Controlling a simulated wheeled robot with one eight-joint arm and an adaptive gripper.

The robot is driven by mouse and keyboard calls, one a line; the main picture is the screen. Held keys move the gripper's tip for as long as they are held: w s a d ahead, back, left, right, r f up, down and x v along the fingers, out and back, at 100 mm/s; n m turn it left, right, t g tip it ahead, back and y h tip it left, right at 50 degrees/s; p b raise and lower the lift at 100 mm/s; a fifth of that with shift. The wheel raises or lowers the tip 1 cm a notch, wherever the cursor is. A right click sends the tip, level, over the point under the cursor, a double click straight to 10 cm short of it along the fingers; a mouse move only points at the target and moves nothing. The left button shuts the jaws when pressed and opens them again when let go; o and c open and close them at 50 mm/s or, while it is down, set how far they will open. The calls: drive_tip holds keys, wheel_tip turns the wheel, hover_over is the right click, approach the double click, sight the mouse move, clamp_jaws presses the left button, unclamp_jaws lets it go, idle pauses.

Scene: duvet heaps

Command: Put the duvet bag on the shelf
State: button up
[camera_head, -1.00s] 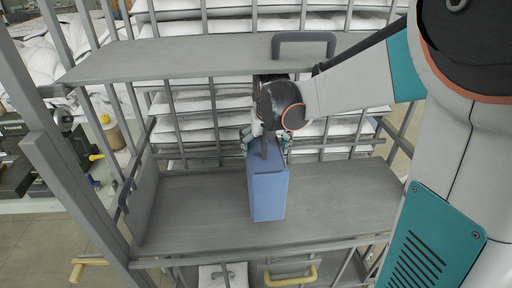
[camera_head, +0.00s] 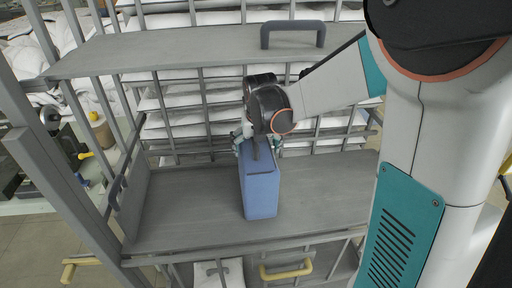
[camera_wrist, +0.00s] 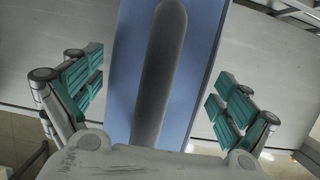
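The blue duvet bag (camera_head: 261,193) stands upright on the lower grey shelf board (camera_head: 325,195) of the rack, in the middle of the head view. Its dark carry handle (camera_wrist: 163,75) runs along the top face in the wrist view, with the blue bag (camera_wrist: 204,40) below it. My gripper (camera_head: 258,146) is right above the bag's far end, pointing down. In the wrist view its teal-padded fingers (camera_wrist: 157,95) are spread wide on either side of the handle and bag, with gaps showing. It is open and holds nothing. The bag's underside is hidden.
A grey upper shelf (camera_head: 170,50) with a grey handle (camera_head: 293,33) overhangs behind my arm. Bars and stacked white bedding (camera_head: 180,125) stand behind. The board is free on both sides of the bag. A drawer with a yellow handle (camera_head: 286,270) is below.

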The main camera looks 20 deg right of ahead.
sight(262, 175)
idle(0.3)
